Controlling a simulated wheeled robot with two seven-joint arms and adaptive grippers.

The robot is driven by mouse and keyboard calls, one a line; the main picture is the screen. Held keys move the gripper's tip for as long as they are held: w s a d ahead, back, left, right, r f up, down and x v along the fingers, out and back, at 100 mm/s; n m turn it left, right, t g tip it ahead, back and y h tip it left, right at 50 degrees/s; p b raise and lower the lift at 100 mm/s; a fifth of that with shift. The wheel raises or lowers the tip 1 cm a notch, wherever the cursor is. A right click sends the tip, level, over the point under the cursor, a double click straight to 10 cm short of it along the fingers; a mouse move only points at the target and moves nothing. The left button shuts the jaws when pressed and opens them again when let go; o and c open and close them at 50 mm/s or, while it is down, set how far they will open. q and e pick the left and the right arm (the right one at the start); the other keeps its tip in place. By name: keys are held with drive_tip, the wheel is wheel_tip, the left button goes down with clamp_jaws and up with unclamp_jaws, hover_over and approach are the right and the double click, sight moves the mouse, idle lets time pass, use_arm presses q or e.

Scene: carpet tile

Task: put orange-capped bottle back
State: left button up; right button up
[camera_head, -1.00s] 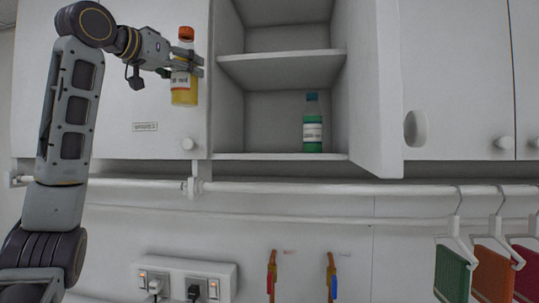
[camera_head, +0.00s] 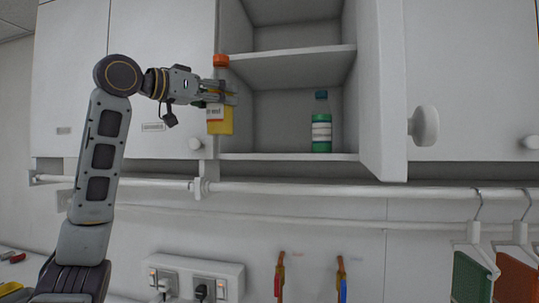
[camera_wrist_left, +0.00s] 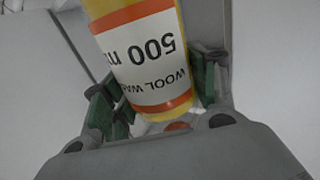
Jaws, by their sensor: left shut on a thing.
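The orange-capped bottle (camera_head: 219,119) holds yellow liquid and stands upright in my left gripper (camera_head: 224,92), which is shut on it. It is in front of the left edge of the open cabinet's lower compartment, its base above the cabinet floor level. In the left wrist view the bottle (camera_wrist_left: 143,58) shows a white label with "500" and "WOOL WA…" between the fingers (camera_wrist_left: 160,85). A blue-capped bottle (camera_head: 321,135) with green liquid stands on the cabinet's bottom shelf (camera_head: 285,156), to the right. My right gripper is out of view.
A middle shelf (camera_head: 300,68) divides the open cabinet. Its open door (camera_head: 383,90) stands at the right, and a closed door (camera_head: 165,60) with a round knob is at the left. A white rail (camera_head: 300,188) runs below. The bottom shelf is clear left of the blue-capped bottle.

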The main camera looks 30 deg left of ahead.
use_arm(q)
drive_tip(key=shift+w+f, duration=0.1)
drive_tip(key=shift+f, duration=0.2)
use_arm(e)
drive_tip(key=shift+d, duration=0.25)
use_arm(q)
drive_tip(key=shift+w, duration=0.35)
drive_tip(key=p+x, duration=0.5)
drive_tip(key=x, duration=1.1)
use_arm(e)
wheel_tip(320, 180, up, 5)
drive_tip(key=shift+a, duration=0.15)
use_arm(q)
drive_tip(key=shift+d, duration=0.1)
